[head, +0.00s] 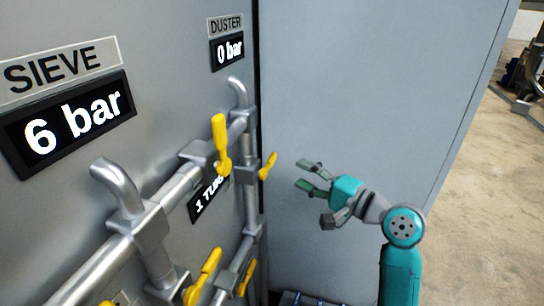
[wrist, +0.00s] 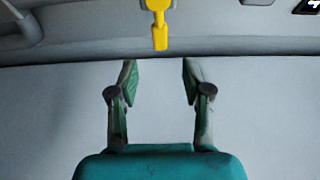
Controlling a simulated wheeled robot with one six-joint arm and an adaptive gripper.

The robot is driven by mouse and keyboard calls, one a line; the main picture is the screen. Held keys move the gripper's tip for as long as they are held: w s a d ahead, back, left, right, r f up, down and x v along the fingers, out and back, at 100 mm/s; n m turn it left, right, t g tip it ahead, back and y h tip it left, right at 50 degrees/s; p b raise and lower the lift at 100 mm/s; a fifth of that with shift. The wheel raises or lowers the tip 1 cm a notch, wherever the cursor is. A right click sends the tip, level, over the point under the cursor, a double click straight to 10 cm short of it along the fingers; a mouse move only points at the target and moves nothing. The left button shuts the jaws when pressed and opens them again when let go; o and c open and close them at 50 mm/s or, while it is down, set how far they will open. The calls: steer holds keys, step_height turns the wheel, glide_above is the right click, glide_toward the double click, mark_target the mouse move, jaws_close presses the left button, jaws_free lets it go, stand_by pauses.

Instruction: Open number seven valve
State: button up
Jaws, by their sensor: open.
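No number seven is readable, so I cannot tell which handle is that valve. My gripper (head: 303,175) is open and empty, to the right of the smaller handle and apart from it. In the wrist view, a yellow handle (wrist: 159,28) points down beyond and between the open fingertips of my gripper (wrist: 160,72).
Displays read "6 bar" (head: 70,125) under SIEVE and "0 bar" (head: 228,49) under DUSTER. A black label starting "1 TUR" (head: 209,196) is partly hidden by pipes. A flat grey panel (head: 370,70) stands behind my arm. Open floor (head: 490,190) lies at right.

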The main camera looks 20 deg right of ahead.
mark_target(274, 161)
steer(key=x, duration=1)
steer(key=shift+w+a, duration=0.1)
steer(key=shift+w, duration=0.1)
jaws_close()
